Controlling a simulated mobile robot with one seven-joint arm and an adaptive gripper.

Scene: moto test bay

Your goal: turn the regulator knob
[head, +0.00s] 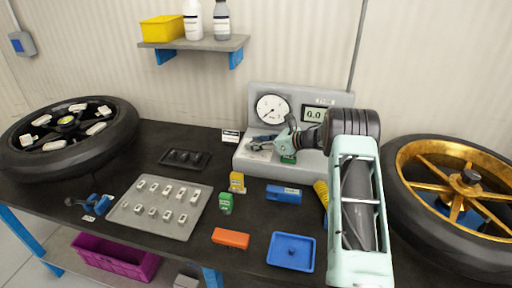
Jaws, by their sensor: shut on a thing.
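The grey test panel (342,98) stands at the back of the dark bench. It carries a round dial gauge (272,108) with a white face and a digital display (314,114) that seems to read 0.0. My gripper (257,143) reaches in from the right, low in front of the panel and below the dial. Its fingers are shut on the regulator knob, which they mostly hide. The knob's angle cannot be told. A small green part (288,159) shows on the panel's base, just under my gripper.
A tyre with a dark hub (62,158) lies at the left; a gold-spoked wheel (425,165) is at the right. A grey tray of small parts (183,226), a blue tray (291,265), an orange block (231,238) and a blue block (284,193) lie in front of the panel.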

